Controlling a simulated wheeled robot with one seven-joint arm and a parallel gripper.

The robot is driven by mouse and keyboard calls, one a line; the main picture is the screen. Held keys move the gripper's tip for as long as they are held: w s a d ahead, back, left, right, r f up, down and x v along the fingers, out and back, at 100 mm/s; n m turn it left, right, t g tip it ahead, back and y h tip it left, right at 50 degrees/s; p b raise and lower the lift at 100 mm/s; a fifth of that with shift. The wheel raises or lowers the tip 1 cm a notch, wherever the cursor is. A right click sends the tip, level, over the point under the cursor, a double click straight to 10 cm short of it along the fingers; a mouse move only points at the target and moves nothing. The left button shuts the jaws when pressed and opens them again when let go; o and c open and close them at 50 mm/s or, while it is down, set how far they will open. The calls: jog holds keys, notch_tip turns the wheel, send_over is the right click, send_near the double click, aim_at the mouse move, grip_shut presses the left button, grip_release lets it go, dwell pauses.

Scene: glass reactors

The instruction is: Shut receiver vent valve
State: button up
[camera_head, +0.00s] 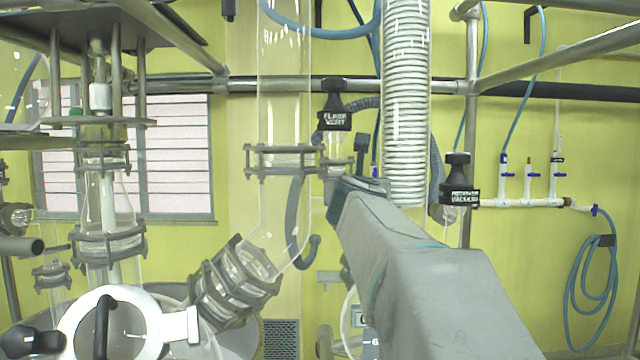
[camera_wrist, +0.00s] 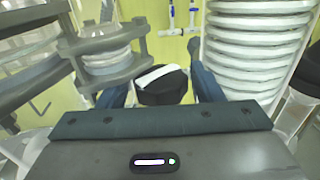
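In the wrist view a black faceted knob (camera_wrist: 162,88) with a white bar across its top lies between the two fingers of my gripper (camera_wrist: 160,86). The fingers stand apart on either side of it, and I cannot tell whether either touches it. In the camera_head view my gripper (camera_head: 352,188) is at the centre, seen from behind, and its fingertips are hidden. A black valve handle labelled FLASK VENT (camera_head: 335,119) is just above it. Another black labelled handle (camera_head: 459,192), its label ending in VACUUM, is to the right. No receiver vent label is readable.
A white coiled glass condenser (camera_head: 405,110) hangs close to my gripper's right. A clear glass column (camera_head: 285,110) with clamped flanges (camera_head: 283,158) stands to the left. Metal rails (camera_head: 350,84) cross behind. Blue hose (camera_head: 590,290) and white taps hang on the yellow wall.

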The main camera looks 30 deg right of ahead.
jog(key=c, duration=0.7)
jog(key=shift+f+m+g+h+b, duration=0.2)
jog(key=shift+m+g+h+b, duration=0.55)
jog(key=shift+b, duration=0.3)
jog(key=m+g+h, duration=0.1)
jog(key=m+g+h+b, duration=0.1)
jog(key=g, duration=0.1)
jog(key=shift+w+r+m+g+h, duration=0.1)
jog(key=shift+r+m+g+h, duration=0.05)
jog(key=shift+m+g+h, duration=0.15)
jog(key=shift+r+m+g+h, duration=0.1)
jog(key=shift+m+g+h, duration=0.55)
jog(key=shift+m+g, duration=0.45)
jog(key=o, duration=0.8)
jog(key=shift+c, duration=0.2)
jog(key=shift+n, duration=0.25)
